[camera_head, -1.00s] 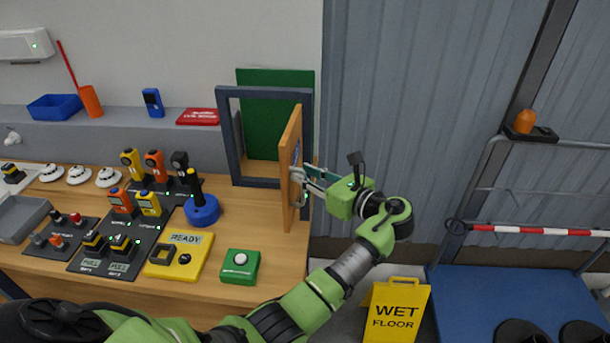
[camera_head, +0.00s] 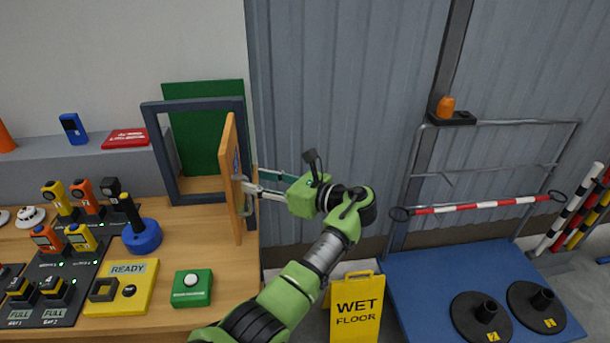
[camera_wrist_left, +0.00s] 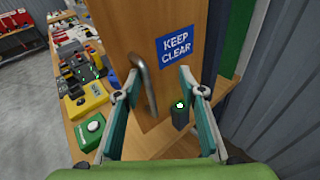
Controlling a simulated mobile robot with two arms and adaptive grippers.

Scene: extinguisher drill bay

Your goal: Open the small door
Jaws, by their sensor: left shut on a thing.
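The small door (camera_head: 229,175) is a wooden panel standing swung out from its dark blue-grey frame (camera_head: 157,150). It fills the upper middle of the left wrist view (camera_wrist_left: 125,35) and bears a blue KEEP CLEAR sign (camera_wrist_left: 175,43). A grey metal bar handle (camera_wrist_left: 146,84) is on its face. My left gripper (camera_head: 250,192) is at the handle, shut on it, with the arm reaching in from the right side of the door. In the left wrist view its teal fingers stand on both sides of the handle. My right gripper is not in view.
A green panel (camera_head: 205,125) stands behind the frame. The workbench (camera_head: 190,240) holds a green button box (camera_head: 192,288), a yellow READY box (camera_head: 122,287) and a blue joystick (camera_head: 141,236). A yellow WET FLOOR sign (camera_head: 356,308) stands near my arm. A barrier rail is on the right.

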